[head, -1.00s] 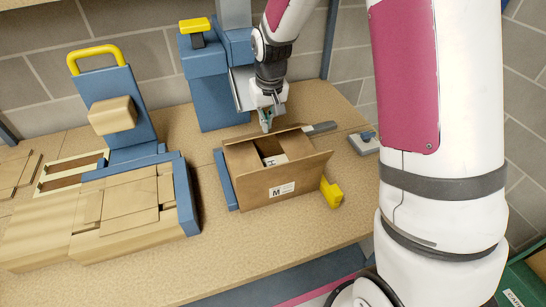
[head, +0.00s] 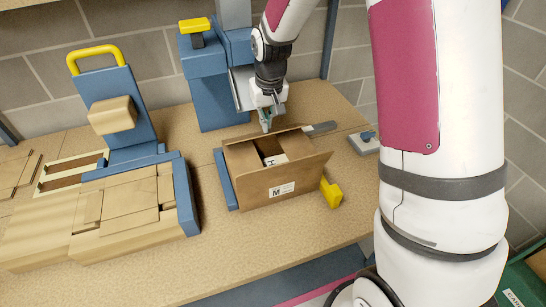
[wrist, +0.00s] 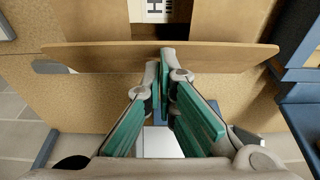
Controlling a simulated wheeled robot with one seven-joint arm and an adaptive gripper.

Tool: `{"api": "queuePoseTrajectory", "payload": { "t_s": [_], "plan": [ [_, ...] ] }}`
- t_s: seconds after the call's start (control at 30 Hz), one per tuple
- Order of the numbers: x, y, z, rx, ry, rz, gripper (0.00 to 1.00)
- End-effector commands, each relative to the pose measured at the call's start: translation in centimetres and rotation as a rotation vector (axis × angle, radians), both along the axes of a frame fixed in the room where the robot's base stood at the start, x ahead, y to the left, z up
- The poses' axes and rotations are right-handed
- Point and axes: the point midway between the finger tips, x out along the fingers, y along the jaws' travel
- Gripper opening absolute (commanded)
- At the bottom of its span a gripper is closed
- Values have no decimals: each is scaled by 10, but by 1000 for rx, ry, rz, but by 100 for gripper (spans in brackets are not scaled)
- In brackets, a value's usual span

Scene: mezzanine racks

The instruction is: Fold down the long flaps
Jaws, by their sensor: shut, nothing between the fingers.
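An open cardboard box (head: 256,188) stands on the bench, with a white label marked M on its front. A white item marked H (head: 275,159) shows inside, between inner cardboard panels. My gripper (head: 267,128) is at the far side of the box, just behind the far flap. In the wrist view its fingertips (wrist: 160,62) are together, close to that flap's edge; contact cannot be told.
A blue fixture with a yellow handle (head: 95,52) and wooden panels stands left. A blue machine with a yellow knob (head: 205,85) stands behind the box. A yellow block (head: 331,193) and a grey device (head: 364,143) are to the right. The bench front is clear.

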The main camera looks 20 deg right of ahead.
Motion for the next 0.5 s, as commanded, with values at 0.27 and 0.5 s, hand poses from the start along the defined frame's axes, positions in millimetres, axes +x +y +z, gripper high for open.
{"api": "queuePoseTrajectory", "payload": {
  "t_s": [0.27,0.5],
  "plan": [
    [0,0,-1,0,0,0,0],
    [0,0,-7,0,1,0,0]
  ]
}}
